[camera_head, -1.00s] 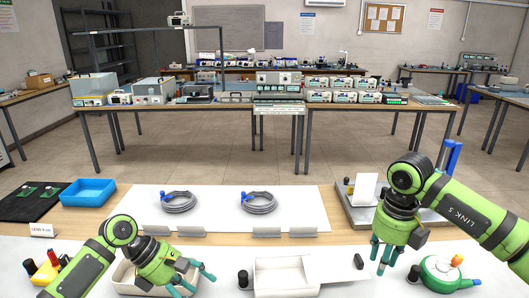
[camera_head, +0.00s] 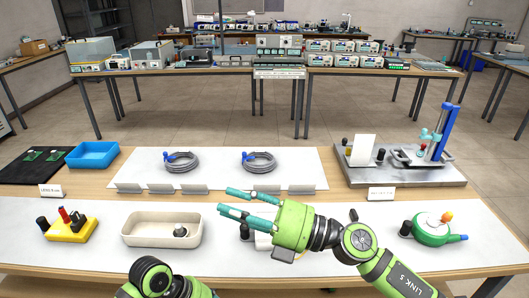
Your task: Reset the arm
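My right gripper (camera_head: 226,204), green with teal fingers, reaches left across the bench front. Its fingers are apart with nothing between them. It hangs in front of the white tray (camera_head: 264,243), hiding most of it. My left arm (camera_head: 160,279) shows only as a black and green joint at the bottom edge; its gripper fingers are out of view.
The bench holds a beige bin (camera_head: 140,232) with a small knobbed part, a yellow block (camera_head: 70,231), a green round tool (camera_head: 432,226), two grey cable coils (camera_head: 182,161) on a white mat (camera_head: 225,182), a blue tray (camera_head: 92,154) and a metal fixture (camera_head: 400,174).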

